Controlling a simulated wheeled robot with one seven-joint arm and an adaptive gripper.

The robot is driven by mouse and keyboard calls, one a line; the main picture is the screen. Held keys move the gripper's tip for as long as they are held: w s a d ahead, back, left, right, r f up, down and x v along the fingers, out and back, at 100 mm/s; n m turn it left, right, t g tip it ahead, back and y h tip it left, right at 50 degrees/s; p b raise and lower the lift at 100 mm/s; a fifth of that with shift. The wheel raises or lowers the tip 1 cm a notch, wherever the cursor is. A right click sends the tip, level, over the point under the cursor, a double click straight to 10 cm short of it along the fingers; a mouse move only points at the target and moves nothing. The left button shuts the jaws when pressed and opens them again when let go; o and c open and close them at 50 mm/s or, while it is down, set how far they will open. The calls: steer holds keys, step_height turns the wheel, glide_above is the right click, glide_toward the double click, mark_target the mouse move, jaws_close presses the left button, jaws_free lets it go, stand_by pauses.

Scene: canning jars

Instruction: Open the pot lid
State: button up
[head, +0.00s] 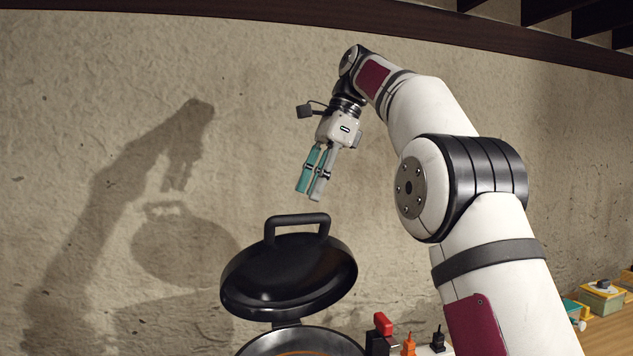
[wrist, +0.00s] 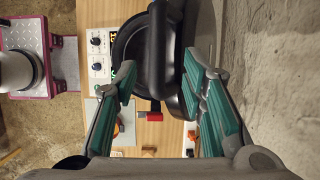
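The black pot lid (head: 290,275) stands tilted up above the pot (head: 262,343), joined near its lower edge, so the pot's mouth is partly uncovered. Something orange shows inside the pot at the bottom edge of the head view. The lid's handle (head: 298,219) is a black loop on its upper side. My gripper (head: 308,196) is above the handle and apart from it in the head view, pointing down. In the wrist view my gripper (wrist: 160,78) has its teal-padded fingers wide apart with nothing held. The dark handle (wrist: 157,50) appears between and beyond them.
A rough plaster wall (head: 90,100) stands behind, with my arm's shadow on it. A red-topped item (head: 383,324) and small orange and black items stand right of the pot. Yellow-green boxes (head: 603,298) sit at the far right. A panel with knobs (wrist: 97,50) shows in the wrist view.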

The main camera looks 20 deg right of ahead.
steer(key=shift+d+r, duration=0.2)
steer(key=shift+r, duration=0.1)
